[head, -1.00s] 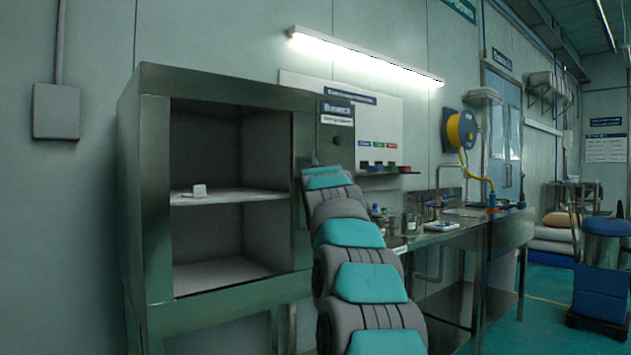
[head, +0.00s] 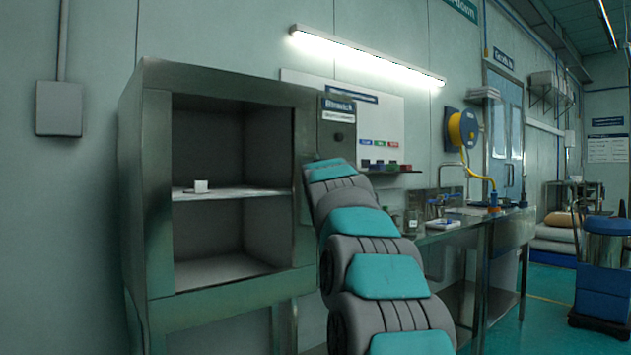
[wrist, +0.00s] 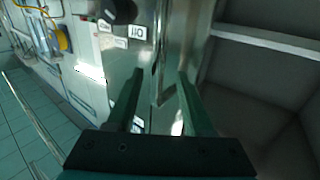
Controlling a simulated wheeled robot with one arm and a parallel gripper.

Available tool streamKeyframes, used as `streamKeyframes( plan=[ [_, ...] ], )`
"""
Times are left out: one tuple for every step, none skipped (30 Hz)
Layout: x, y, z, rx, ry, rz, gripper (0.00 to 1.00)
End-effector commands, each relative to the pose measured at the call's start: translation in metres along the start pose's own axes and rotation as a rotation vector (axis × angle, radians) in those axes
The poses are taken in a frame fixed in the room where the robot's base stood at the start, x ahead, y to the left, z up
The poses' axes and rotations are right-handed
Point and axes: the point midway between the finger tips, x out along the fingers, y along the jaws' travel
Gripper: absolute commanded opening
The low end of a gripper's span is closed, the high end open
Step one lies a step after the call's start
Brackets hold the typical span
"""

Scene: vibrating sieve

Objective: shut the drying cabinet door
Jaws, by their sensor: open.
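The steel drying cabinet (head: 160,200) stands at the left in the head view, its front open and its shelf and inside plainly visible. No door panel shows clearly there. In the wrist view, my gripper (wrist: 160,74) is open, its two dark green fingers reaching toward the cabinet's shiny front. A narrow upright metal strip (wrist: 161,60) shows between the fingers; I cannot tell whether it is a door edge, a handle or the frame. I see no grip on it. The cabinet's inside is to the right of the fingers. In the head view my arm hides the gripper.
A small white block (head: 201,187) lies on the cabinet shelf. A panel with a label and a dark knob (head: 338,136) is at the cabinet's right. A steel bench (head: 460,224) with small items stands farther right. A blue bin (head: 603,275) stands on the floor at far right.

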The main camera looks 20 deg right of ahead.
Motion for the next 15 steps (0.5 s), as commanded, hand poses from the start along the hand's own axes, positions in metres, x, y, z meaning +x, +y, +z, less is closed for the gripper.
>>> streamKeyframes(
  plan=[
    [-0.008, 0.001, 0.001, -0.001, 0.000, 0.001, 0.52],
    [-0.011, 0.001, 0.002, -0.002, -0.002, 0.002, 0.52],
    [-0.015, 0.002, 0.003, -0.003, -0.002, 0.002, 0.52],
    [-0.018, 0.002, 0.003, -0.003, -0.002, 0.003, 0.52],
    [-0.022, 0.002, 0.002, -0.002, -0.001, 0.003, 0.52],
    [-0.026, 0.002, 0.002, -0.002, -0.001, 0.003, 0.52],
    [-0.029, 0.002, 0.001, -0.002, -0.001, 0.003, 0.52],
    [-0.031, 0.002, 0.001, -0.002, -0.002, 0.003, 0.52],
    [-0.034, 0.002, 0.002, -0.002, -0.003, 0.003, 0.52],
    [-0.035, 0.002, 0.002, -0.002, -0.004, 0.003, 0.52],
    [-0.037, 0.002, 0.003, -0.002, -0.005, 0.003, 0.52],
    [-0.038, 0.002, 0.003, -0.002, -0.005, 0.003, 0.52],
    [-0.039, 0.002, 0.003, -0.002, -0.006, 0.004, 0.52],
    [-0.040, 0.003, 0.003, -0.002, -0.006, 0.004, 0.52],
    [-0.040, 0.003, 0.003, -0.002, -0.006, 0.004, 0.52]
  ],
)
